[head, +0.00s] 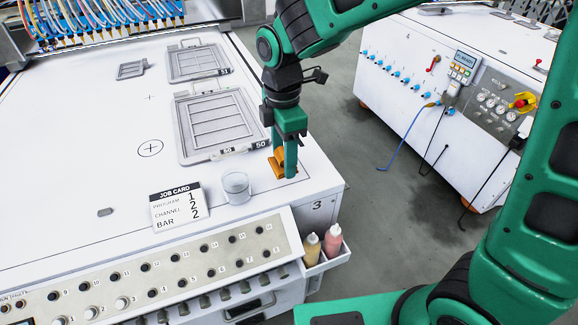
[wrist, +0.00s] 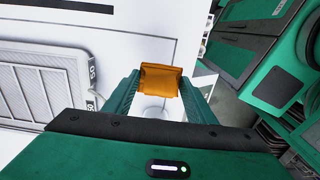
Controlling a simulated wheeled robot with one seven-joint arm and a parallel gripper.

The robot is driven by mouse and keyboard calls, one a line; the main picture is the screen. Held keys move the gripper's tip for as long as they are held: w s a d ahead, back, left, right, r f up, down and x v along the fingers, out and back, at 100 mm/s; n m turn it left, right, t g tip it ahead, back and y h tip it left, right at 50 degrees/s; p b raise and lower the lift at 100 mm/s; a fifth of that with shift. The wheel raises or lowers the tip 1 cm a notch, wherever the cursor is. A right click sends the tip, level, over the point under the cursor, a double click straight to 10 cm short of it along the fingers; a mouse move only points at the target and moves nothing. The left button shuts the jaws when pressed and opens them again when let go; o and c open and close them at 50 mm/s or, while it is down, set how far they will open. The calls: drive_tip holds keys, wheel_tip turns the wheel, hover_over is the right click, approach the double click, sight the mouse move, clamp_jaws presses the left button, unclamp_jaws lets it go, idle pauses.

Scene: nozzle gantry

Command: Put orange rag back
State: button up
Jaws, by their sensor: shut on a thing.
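The orange rag (head: 279,164) is at the right front of the white table (head: 108,182), by a thin outlined area near the table's corner. My gripper (head: 284,165) is at the rag, pointing down. In the wrist view the rag (wrist: 161,88) sits between the two green fingers of my gripper (wrist: 160,95), which are shut on it. The fingers hide part of the rag in the head view. I cannot tell whether the rag touches the table top.
A clear cup (head: 236,187) and a job card (head: 177,207) stand left of the rag. Grey framed screens (head: 218,125) lie behind it. Two bottles (head: 333,237) sit in a side holder below the table edge. A white machine (head: 450,100) stands across the aisle.

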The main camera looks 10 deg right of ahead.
drive_tip(key=shift+d+f, duration=0.25)
drive_tip(key=shift+f, duration=0.25)
drive_tip(key=shift+w+f, duration=0.1)
drive_tip(key=shift+f, duration=1.55)
drive_tip(key=o, duration=1.3)
drive_tip(key=shift+f, duration=0.1)
wheel_tip(320, 180, up, 12)
drive_tip(key=shift+r, duration=0.15)
